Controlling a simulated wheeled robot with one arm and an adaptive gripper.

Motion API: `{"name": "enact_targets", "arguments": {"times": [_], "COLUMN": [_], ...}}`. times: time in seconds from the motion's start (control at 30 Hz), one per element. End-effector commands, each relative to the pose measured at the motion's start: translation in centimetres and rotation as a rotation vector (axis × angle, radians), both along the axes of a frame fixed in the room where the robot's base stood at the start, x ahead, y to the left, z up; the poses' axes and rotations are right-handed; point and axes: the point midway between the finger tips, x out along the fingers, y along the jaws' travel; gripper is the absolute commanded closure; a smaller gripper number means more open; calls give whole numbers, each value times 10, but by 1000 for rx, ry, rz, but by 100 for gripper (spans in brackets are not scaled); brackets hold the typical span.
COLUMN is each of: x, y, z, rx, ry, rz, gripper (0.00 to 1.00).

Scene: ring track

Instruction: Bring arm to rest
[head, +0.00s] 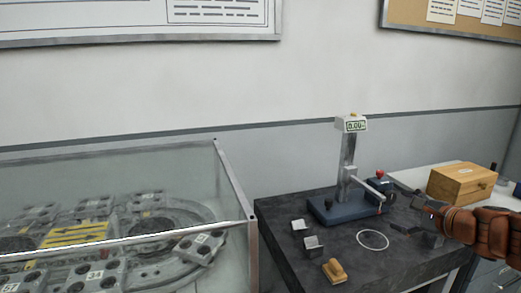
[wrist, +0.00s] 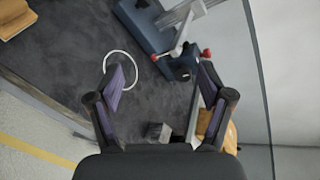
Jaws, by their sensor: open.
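My gripper (wrist: 162,82) is open in the wrist view, its two dark fingers spread wide with nothing between the pads. In the head view my brown arm reaches in from the right edge, and the gripper (head: 420,222) hangs above the right part of the dark bench (head: 330,268). The gripper looks small and dark there. A press-like stand (head: 346,165) with a digital readout and a blue base stands on the bench, left of the gripper. No object touches the fingers as far as I can see.
A white circle (head: 372,239) is on the bench, with small grey blocks (head: 314,245) and a tan wooden piece (head: 335,270) nearby. A wooden box (head: 461,183) sits on a white surface behind my arm. A glass-walled enclosure (head: 237,198) with a ring track stands left.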

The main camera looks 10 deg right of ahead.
Motion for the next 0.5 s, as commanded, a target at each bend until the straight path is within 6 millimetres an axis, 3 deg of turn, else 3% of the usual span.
{"name": "enact_targets", "arguments": {"times": [0.13, 0.27, 0.37, 0.5], "x": [13, 11, -3, -40], "y": [72, 149, 205, 273], "z": [-20, -45, -68, -106], "rx": [-98, -214, -307, -440], "ry": [57, 122, 174, 258], "rz": [197, 425, 610, 874], "gripper": [21, 21, 21, 21]}}
